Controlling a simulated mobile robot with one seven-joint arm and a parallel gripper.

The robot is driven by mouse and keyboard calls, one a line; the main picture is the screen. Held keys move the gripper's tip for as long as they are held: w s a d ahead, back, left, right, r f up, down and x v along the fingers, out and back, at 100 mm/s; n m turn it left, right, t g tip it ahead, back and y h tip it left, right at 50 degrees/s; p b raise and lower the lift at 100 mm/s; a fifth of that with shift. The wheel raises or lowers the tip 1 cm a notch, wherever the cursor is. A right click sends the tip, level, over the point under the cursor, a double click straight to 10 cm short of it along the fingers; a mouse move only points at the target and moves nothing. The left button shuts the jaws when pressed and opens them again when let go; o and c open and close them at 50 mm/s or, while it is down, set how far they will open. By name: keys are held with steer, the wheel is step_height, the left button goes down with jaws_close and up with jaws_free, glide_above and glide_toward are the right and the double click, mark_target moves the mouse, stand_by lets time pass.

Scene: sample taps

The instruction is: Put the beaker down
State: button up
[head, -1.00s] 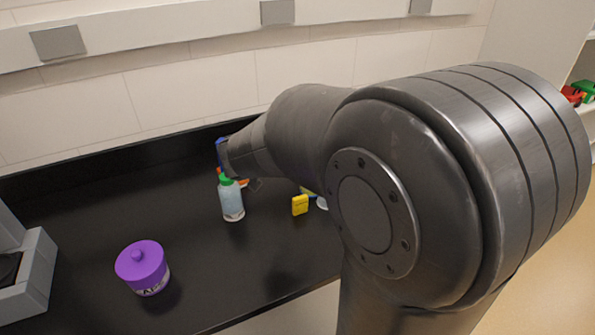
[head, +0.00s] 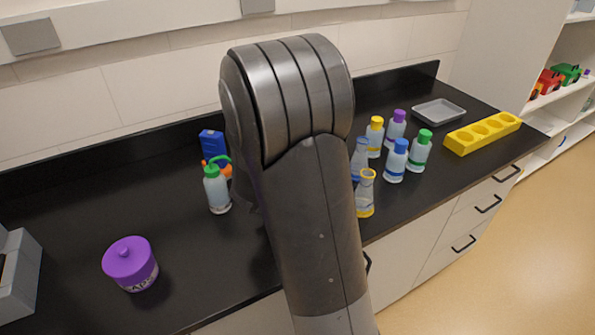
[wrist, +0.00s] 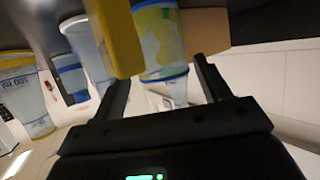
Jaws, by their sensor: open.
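In the wrist view, my gripper (wrist: 162,85) has its two dark fingers spread apart. A clear beaker-like vessel (wrist: 160,42) with yellow-green marking and a blue band is in the gap ahead of the fingers. I cannot tell whether either finger touches it. A yellow block (wrist: 117,35) is just left of it, near the left finger. In the head view my arm hides the gripper, this vessel and the block.
A vessel marked 100 ml (wrist: 27,98) is at the wrist view's left. In the head view, a yellow-rimmed flask (head: 366,195) and several capped bottles stand right of my arm. A green-capped bottle (head: 217,190) and purple jar (head: 131,264) stand left. A yellow rack (head: 483,133) is at right.

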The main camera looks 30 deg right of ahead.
steer(key=shift+x, duration=2.75)
steer(key=shift+r, duration=0.25)
steer(key=shift+c, duration=0.4)
steer(key=c, duration=0.7)
